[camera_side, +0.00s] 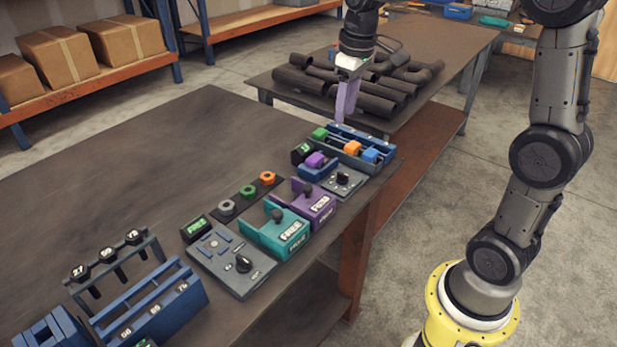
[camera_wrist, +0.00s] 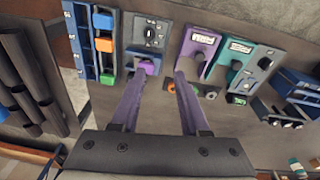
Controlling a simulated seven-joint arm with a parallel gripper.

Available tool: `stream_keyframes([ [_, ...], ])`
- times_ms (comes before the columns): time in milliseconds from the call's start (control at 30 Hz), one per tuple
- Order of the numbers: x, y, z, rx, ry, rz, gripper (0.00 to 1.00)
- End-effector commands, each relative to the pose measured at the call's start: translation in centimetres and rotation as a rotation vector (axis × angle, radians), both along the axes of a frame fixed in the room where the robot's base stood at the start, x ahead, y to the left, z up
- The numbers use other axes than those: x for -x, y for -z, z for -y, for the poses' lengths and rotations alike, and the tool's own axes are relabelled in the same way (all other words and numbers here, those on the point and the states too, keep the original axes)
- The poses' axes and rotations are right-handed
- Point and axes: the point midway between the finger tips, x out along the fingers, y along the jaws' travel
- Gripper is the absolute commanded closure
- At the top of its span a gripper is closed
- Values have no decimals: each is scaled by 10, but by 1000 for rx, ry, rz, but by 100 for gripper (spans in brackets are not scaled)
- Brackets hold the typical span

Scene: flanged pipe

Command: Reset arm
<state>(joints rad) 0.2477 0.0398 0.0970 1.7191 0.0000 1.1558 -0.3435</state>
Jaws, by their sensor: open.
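My gripper (camera_side: 346,101) is in the upper middle of the side view, pointing down above the far end of the dark workbench (camera_side: 130,150). Its two purple fingers stand apart in the wrist view (camera_wrist: 160,92), with nothing between them. It touches nothing that I can see. Below it on the bench are a purple fixture (camera_side: 312,206), a teal fixture (camera_side: 277,234) and a blue rack (camera_side: 360,146) with green, orange and blue blocks.
A grey panel with a black knob (camera_side: 232,262) and blue racks (camera_side: 150,305) stand along the bench's near side. Dark pipes (camera_side: 375,95) lie on a second table behind. Cardboard boxes (camera_side: 62,55) sit on a shelf at left. The bench's left part is clear.

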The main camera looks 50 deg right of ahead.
Motion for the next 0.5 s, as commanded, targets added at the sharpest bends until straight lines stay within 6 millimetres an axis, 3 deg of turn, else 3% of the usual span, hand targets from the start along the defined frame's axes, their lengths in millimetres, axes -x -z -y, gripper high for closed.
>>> stream_keyframes([
  [100,37,-29,-30,16,-44,88,55],
  [233,80,-42,-55,21,-64,174,55],
  [367,124,-41,-74,13,-67,257,55],
  [500,167,-25,-87,-7,-49,331,55],
])
